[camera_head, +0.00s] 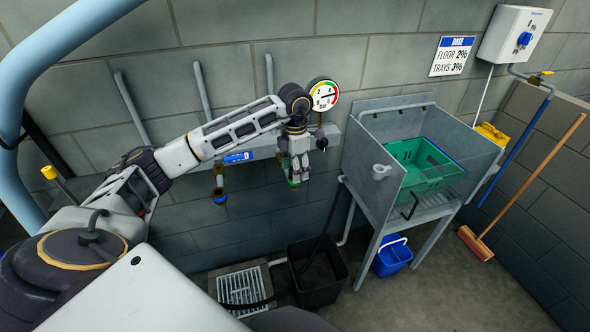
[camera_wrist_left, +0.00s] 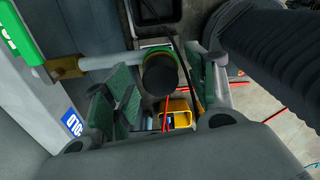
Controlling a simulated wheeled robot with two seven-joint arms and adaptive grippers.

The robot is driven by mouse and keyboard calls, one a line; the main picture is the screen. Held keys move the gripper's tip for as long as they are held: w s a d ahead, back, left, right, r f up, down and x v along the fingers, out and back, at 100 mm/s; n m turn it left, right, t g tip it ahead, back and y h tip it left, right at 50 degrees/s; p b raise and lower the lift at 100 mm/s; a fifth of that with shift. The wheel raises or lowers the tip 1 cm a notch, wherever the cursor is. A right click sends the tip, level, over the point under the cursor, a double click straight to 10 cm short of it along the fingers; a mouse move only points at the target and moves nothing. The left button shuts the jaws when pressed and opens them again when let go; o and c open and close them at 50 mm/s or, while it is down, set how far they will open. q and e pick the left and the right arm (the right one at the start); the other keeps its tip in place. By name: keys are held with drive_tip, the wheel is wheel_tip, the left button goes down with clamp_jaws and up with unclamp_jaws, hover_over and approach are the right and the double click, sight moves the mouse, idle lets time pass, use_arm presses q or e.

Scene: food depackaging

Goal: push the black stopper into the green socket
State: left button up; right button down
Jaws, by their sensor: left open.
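My left gripper (camera_head: 295,165) is at the wall pipe, right of the blue label, its fingers pointing down. In the left wrist view its open fingers (camera_wrist_left: 165,98) stand on either side of a black round-ended piece (camera_wrist_left: 160,76), which looks like the black stopper. I cannot tell whether the fingers touch it. A pale bar runs from this piece to a brass fitting (camera_wrist_left: 68,67) beside a green label (camera_wrist_left: 14,38). In the head view a green and brass end (camera_head: 293,183), perhaps the green socket, shows just below the fingers. My right gripper is out of view.
A round gauge (camera_head: 323,94) is on the wall above the gripper. A steel sink with a green crate (camera_head: 414,176) stands to the right. A black tub (camera_head: 318,285) and floor grate (camera_head: 244,288) are below.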

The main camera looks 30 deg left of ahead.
use_arm(q)
wheel_tip(320, 180, up, 11)
drive_tip(key=shift+r, duration=0.15)
idle(0.6)
idle(0.5)
